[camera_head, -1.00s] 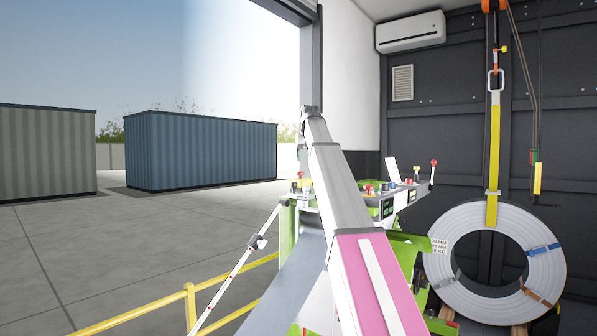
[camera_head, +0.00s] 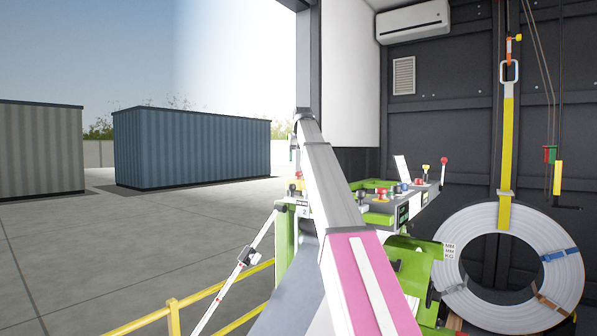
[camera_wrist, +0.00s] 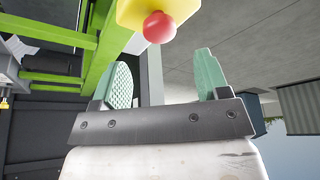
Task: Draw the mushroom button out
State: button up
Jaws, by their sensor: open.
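A red mushroom button (camera_wrist: 159,27) on a yellow housing (camera_wrist: 185,10) shows at the top of the wrist view, just beyond my gripper (camera_wrist: 162,70). Its two green fingers stand wide apart with nothing between them. The button is near the gap between the fingertips, apart from both. In the head view, a small yellow and red control (camera_head: 295,187) sits at the left end of the green and grey console, left of my arm. I cannot tell for certain that it is the same button. My gripper is mostly hidden behind my arm there.
The console (camera_head: 425,200) carries several other knobs and a red-tipped lever (camera_head: 444,161). A large coil (camera_head: 465,265) hangs on a yellow strap at the right. A yellow railing (camera_head: 173,315) and a red-white bar (camera_head: 235,275) stand at left. Green bars (camera_wrist: 100,55) run beside my gripper.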

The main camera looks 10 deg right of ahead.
aim_at(299, 175)
jog(key=shift+x, duration=3.05)
